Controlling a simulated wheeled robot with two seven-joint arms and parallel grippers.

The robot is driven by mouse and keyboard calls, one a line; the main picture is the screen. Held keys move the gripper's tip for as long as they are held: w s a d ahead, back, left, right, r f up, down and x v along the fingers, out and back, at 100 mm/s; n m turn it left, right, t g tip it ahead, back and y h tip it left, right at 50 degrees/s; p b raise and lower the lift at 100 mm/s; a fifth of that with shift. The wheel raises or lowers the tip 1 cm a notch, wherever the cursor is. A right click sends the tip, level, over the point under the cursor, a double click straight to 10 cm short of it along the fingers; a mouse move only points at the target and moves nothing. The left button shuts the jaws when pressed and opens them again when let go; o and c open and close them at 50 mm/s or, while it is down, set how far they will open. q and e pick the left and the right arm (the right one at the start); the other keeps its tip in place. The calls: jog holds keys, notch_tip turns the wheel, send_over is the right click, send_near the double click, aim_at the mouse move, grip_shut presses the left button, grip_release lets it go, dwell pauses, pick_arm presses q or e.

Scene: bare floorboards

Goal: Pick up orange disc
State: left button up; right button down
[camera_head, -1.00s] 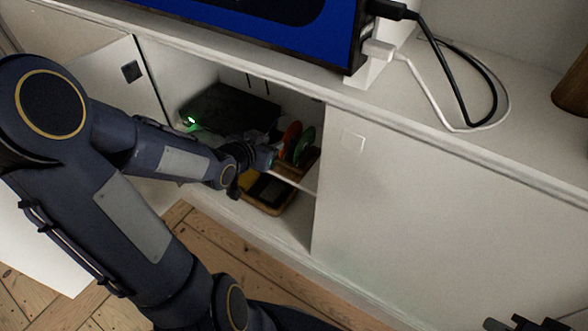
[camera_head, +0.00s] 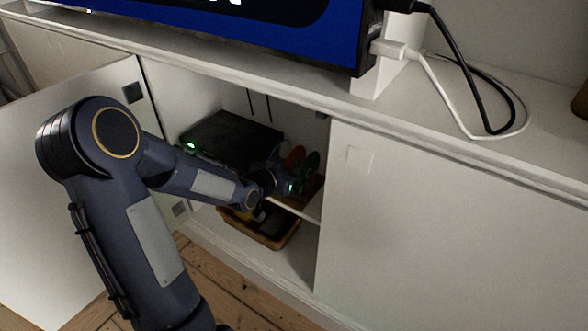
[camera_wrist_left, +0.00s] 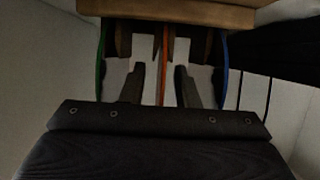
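The orange disc (camera_wrist_left: 166,64) stands edge-on in the left wrist view, between a green disc (camera_wrist_left: 101,62) and a blue disc (camera_wrist_left: 222,60). My left gripper (camera_wrist_left: 159,78) is open, with one finger on each side of the orange disc and gaps visible between. In the head view, my left gripper (camera_head: 289,184) is inside the cabinet at the discs. The orange disc (camera_head: 295,154) looks reddish there and is partly hidden, beside the green disc (camera_head: 311,163). My right gripper is not in view.
A wooden rack (camera_wrist_left: 180,14) is at the discs. A black box with a green light (camera_head: 232,138) and a basket (camera_head: 275,236) are in the cabinet. A thin shelf edge (camera_head: 295,208) lies under the gripper. An open door stands left, a closed panel (camera_head: 430,220) right.

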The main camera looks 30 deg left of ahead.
pick_arm(q)
jog(key=shift+c, duration=0.5)
grip_shut()
